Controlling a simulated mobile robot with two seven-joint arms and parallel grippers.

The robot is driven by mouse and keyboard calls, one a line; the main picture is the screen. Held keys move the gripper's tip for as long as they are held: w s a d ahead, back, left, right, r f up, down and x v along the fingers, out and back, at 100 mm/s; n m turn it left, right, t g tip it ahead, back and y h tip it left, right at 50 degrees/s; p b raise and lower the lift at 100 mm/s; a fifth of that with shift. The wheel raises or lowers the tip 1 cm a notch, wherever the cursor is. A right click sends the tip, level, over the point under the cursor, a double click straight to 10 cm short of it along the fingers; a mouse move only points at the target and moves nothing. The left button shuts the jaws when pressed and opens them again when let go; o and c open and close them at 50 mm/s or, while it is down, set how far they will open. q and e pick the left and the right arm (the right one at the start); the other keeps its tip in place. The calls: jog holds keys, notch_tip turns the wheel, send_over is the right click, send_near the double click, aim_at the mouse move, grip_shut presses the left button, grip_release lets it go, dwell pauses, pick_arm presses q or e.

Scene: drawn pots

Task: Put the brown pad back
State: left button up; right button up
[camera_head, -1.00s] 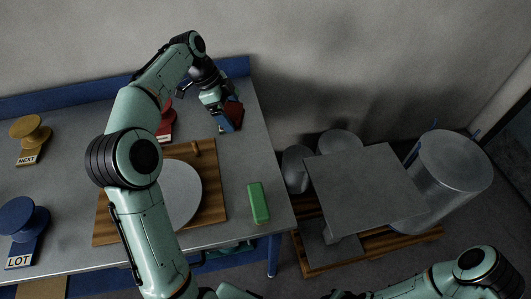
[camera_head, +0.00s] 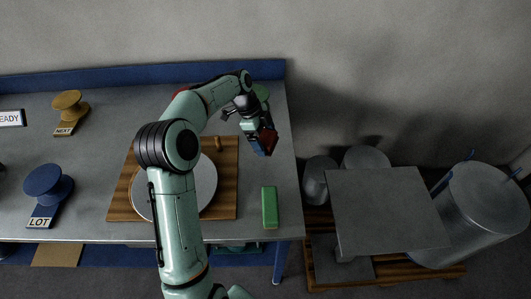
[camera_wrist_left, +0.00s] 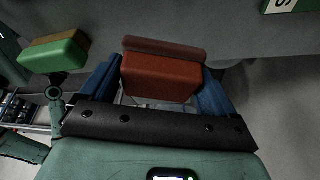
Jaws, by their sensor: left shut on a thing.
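My left gripper (camera_head: 262,147) has blue fingers and is shut on a reddish-brown pad (camera_head: 269,137). It holds the pad over the right part of the grey table. In the left wrist view the brown pad (camera_wrist_left: 160,76) sits between the two blue fingers, with a darker layer along its far side. The head view does not show clearly how high the pad is above the table. My right gripper is out of view.
A green block (camera_head: 270,207) lies near the table's right front. A wooden board (camera_head: 228,190) carries a round grey disc (camera_head: 207,185). Blue LOT (camera_head: 48,184) and yellow NEXT (camera_head: 70,103) stands are left. A grey slab (camera_head: 388,212) and drum (camera_head: 485,210) are right.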

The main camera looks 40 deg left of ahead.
aim_at(270, 159)
pick_arm(q)
jog(key=shift+w+f, duration=0.2)
jog(key=shift+f, duration=3.4)
jog(key=shift+f, duration=0.1)
jog(key=o, duration=0.7)
jog(key=shift+f, duration=0.1)
jog(key=shift+c, duration=0.2)
jog(key=shift+o, duration=0.4)
